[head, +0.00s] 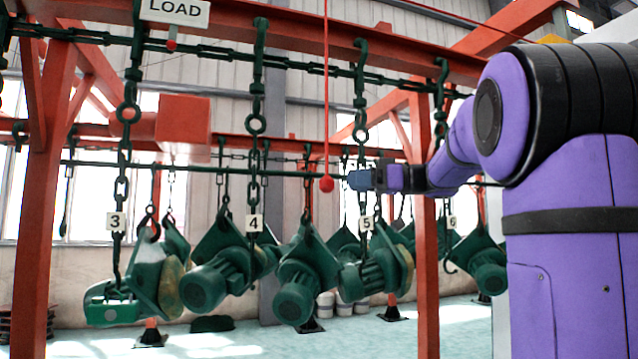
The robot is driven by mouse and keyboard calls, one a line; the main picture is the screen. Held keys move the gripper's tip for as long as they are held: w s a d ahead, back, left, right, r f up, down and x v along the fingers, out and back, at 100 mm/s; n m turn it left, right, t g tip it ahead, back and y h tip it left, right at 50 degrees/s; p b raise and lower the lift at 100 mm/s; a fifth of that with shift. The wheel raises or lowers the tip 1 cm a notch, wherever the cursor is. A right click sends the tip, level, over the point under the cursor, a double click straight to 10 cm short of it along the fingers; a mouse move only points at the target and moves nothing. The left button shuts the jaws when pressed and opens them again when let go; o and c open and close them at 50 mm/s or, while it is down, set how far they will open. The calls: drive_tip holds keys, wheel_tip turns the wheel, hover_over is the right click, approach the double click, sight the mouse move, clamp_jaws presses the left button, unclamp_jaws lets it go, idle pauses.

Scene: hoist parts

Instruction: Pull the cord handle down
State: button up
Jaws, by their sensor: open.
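A red cord (326,90) hangs straight down from above, near the middle of the head view. A red ball-shaped handle (326,184) is at its lower end. My purple arm reaches in from the right. My gripper (352,180), with blue-grey fingers, is open just to the right of the red handle, at about the same height. A small gap shows between the fingertips and the handle, and the depth between them is hard to tell.
Dark green hoist parts (303,275) hang on chains below and behind, with tags 3 to 6. A red frame post (425,260) stands right of the handle. A LOAD sign (175,11) is at upper left. A dark horizontal bar (230,170) runs behind the handle.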

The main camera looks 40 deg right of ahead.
drive_tip(key=x, duration=0.8)
drive_tip(key=shift+w+a, duration=0.25)
clamp_jaws()
wheel_tip(320, 180, down, 5)
drive_tip(key=shift+r, duration=0.15)
unclamp_jaws()
drive_tip(key=shift+d, duration=0.1)
drive_tip(key=v, duration=1)
drive_tip(key=shift+s+d, duration=0.2)
drive_tip(key=shift+s, duration=0.1)
